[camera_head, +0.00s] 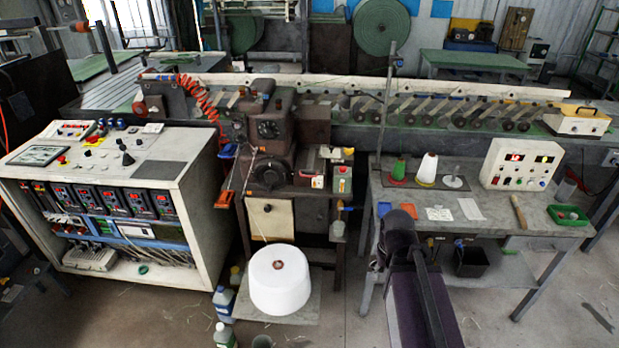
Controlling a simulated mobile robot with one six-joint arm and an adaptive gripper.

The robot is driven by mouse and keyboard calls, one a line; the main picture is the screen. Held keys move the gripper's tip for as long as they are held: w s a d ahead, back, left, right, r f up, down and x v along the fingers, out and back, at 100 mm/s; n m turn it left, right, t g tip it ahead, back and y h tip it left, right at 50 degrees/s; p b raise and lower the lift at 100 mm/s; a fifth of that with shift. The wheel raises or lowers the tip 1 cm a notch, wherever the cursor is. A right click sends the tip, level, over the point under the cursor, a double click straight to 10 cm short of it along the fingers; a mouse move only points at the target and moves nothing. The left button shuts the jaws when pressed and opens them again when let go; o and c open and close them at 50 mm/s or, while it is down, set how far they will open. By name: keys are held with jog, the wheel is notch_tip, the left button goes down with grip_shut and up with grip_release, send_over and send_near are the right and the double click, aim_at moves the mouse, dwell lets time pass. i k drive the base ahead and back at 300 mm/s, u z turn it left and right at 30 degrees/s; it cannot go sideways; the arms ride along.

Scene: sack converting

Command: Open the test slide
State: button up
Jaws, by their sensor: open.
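I cannot tell which part is the test slide. On the console (160,172) at the left, a small white unit (68,131) with red and dark marks lies at the back of the top, and a flat framed panel (38,156) lies in front of it. On the bench (395,200) at the right stands a white box (522,165) with red and green displays and knobs. My arm (402,240), dark, rises from my purple body at the bottom right of centre. I cannot make out my gripper's fingers.
A dark machine (268,140) stands in the middle, with a large white yarn package (280,280) on a low platform before it. Bottles (224,302) stand on the floor beside it. A wooden-handled tool (518,212) and a green tray (568,215) lie on the bench.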

aim_at(312, 147)
jog(key=u, duration=0.05)
jog(key=i, duration=1)
jog(key=z, duration=0.05)
